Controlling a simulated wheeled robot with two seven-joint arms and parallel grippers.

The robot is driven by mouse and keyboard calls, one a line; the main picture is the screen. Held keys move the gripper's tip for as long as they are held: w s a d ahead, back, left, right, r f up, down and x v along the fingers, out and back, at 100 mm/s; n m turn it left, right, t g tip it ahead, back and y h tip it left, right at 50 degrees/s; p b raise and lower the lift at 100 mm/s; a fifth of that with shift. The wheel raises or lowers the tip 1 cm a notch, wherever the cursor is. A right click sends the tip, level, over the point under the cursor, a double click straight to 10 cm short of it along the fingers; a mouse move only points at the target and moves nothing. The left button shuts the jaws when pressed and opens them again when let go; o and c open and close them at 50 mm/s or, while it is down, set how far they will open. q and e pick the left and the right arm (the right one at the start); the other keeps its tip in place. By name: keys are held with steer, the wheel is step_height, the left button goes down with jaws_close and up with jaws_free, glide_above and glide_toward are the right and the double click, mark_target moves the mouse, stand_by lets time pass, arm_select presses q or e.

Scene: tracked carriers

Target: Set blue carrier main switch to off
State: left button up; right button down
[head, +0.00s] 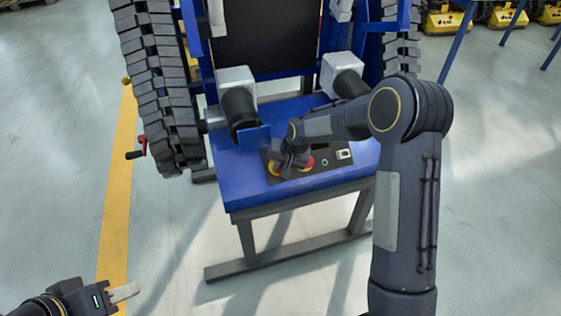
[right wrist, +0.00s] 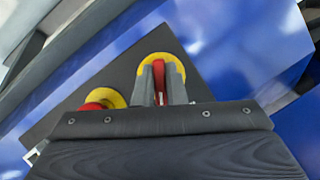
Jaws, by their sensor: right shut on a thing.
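The blue carrier (head: 245,180) has a dark control panel (head: 325,172) on its sloping front. The main switch (head: 273,168), red on a yellow disc, is at the panel's left end, partly hidden by my right gripper (head: 287,163). In the right wrist view, the fingers of my right gripper (right wrist: 161,84) are shut on the switch's narrow red handle (right wrist: 158,72). A rounder red button on a yellow disc (right wrist: 105,98) is beside it; it also shows in the head view (head: 308,163). My left gripper (head: 125,292) is at the bottom left, away from the carrier, its opening unclear.
A light fitting (head: 344,154) and a small round one (head: 325,162) sit at the panel's right. Black tracks (head: 160,90) flank the carrier, with a red crank handle (head: 142,147) at left. Yellow machines (head: 445,20) stand far back. Floor around is open.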

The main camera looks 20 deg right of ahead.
steer(key=shift+n+h+p, duration=0.3)
steer(key=shift+n+h, duration=0.2)
steer(key=shift+n, duration=0.7)
steer(key=shift+n+g+h, duration=0.3)
steer(key=shift+n+h, duration=0.3)
steer(key=shift+n, duration=0.7)
steer(key=c, duration=1.5)
jaws_free()
steer(key=p+v, duration=0.1)
steer(key=v, duration=0.7)
steer(key=shift+p, duration=0.4)
